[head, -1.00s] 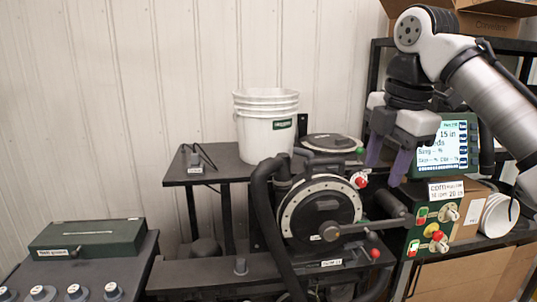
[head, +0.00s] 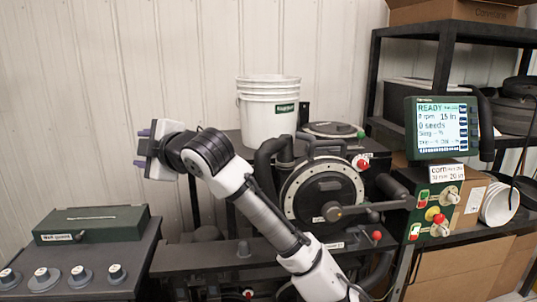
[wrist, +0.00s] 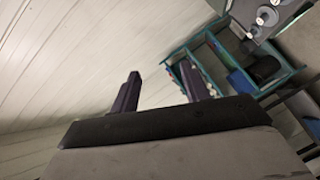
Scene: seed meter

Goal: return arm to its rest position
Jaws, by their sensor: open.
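My gripper (head: 141,153) is at the left end of my raised arm in the head view, in front of the white panelled wall. Its fingers point left, away from the seed meter. In the wrist view my gripper (wrist: 163,88) shows two dark purple fingers spread apart, with nothing between them. The seed meter (head: 322,197), a black round housing with a pale dial ring and a crank handle, stands right of my gripper and apart from it. My forearm passes in front of its lower left side.
A monitor reading READY (head: 442,128) and a control panel (head: 436,212) stand at the right. White buckets (head: 268,110) stand behind the meter. A green box (head: 91,224) and several knobs are at the left. A teal rack (wrist: 190,50) shows in the wrist view.

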